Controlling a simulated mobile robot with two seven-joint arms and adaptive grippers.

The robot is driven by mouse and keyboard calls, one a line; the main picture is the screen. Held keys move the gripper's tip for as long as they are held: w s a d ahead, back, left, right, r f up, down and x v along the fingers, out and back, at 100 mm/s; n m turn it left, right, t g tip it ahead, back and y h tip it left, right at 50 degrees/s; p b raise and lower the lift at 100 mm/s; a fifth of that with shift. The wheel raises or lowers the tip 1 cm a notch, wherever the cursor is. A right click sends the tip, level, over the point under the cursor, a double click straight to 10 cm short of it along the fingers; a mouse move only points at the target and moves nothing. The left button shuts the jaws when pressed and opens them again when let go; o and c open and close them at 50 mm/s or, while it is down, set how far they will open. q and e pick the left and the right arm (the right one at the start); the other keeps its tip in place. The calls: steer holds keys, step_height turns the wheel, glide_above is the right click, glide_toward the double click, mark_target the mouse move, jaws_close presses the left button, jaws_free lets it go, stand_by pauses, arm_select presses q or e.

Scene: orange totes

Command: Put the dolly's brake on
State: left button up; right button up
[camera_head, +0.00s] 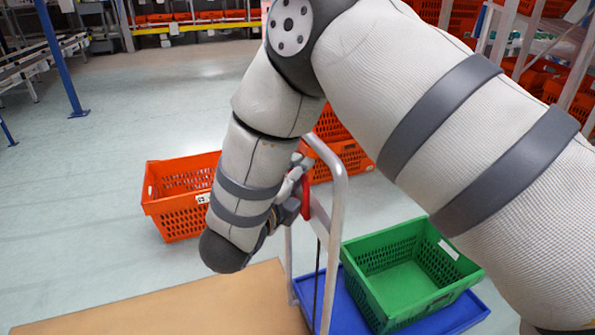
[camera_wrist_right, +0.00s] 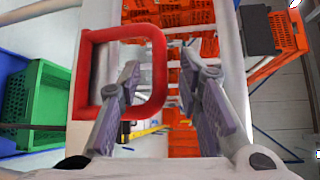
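The dolly has a grey metal push frame (camera_head: 337,215) and a blue deck (camera_head: 466,313). A red brake lever (camera_head: 306,197) shaped like a loop sits at the frame's upper part. In the right wrist view the red loop (camera_wrist_right: 160,75) is large and close. My right gripper (camera_head: 295,180) is at the lever, partly hidden by my arm. In the wrist view its fingers (camera_wrist_right: 160,75) are apart, with one side of the loop showing between them. The left finger overlaps the loop's opening. Contact cannot be told. My left gripper is out of view.
A green tote (camera_head: 372,299) stands on the dolly's deck. An orange tote (camera_head: 165,211) is on the floor behind, with more stacked orange totes (camera_head: 350,158) near the frame. A brown board-like surface (camera_head: 190,308) lies at the front.

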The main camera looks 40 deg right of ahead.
steer(key=shift+x, duration=1)
jaws_close()
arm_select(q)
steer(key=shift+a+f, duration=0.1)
